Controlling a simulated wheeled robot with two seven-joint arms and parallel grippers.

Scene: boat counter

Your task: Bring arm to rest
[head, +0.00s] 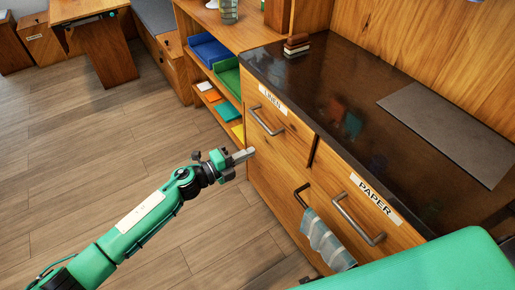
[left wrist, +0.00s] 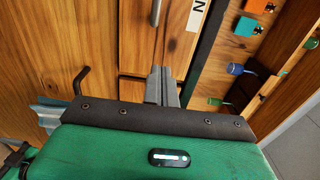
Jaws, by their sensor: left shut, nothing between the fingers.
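My left arm (head: 140,220) reaches in from the lower left in the head view. My left gripper (head: 248,153) is shut and empty, beside the drawer fronts near the drawer labelled LINEN (head: 275,128). In the left wrist view the fingers (left wrist: 161,88) lie together, pointing at the wooden fronts. I cannot tell whether the fingertips touch the wood. My right gripper is not in view.
A drawer labelled PAPER (head: 360,205) has a metal handle. A striped cloth (head: 325,240) hangs on another handle. Shelves with blue (head: 210,52) and green (head: 228,80) trays stand beyond. The dark counter (head: 340,110) holds a grey mat (head: 450,130). The wooden floor (head: 90,150) is open at left.

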